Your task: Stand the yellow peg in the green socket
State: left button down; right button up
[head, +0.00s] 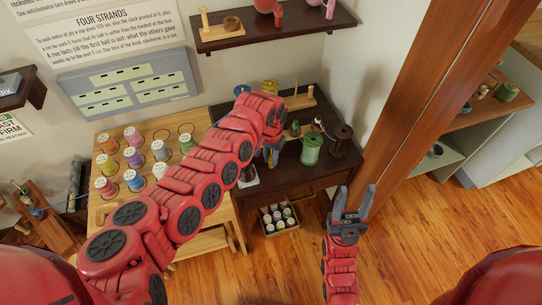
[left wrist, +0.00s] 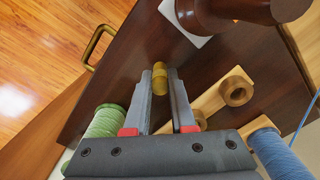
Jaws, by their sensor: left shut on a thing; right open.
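In the left wrist view my left gripper (left wrist: 160,88) is shut on a short yellow peg (left wrist: 161,76), held between the fingertips above the dark table. In the head view the left gripper (head: 272,154) hangs over the dark table (head: 318,176), and I cannot make out the peg there. A small green piece (head: 294,128) stands on that table just beyond the left gripper; I cannot tell whether it is the green socket. No green socket shows clearly in the left wrist view. My right gripper (head: 352,203) is open and empty, in front of the table's right side.
A large green thread spool (head: 310,149) stands right of my left gripper, also in the left wrist view (left wrist: 101,124). That view also shows a blue spool (left wrist: 279,156), a wooden ring (left wrist: 237,91) and a dark turned piece (left wrist: 228,12). Several spools stand on the light rack (head: 176,126).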

pick_arm(q)
jog(key=shift+f, duration=0.1)
jog(key=c, duration=1.2)
grip_release()
jog(key=o, duration=0.4)
jog(key=shift+o, duration=0.2)
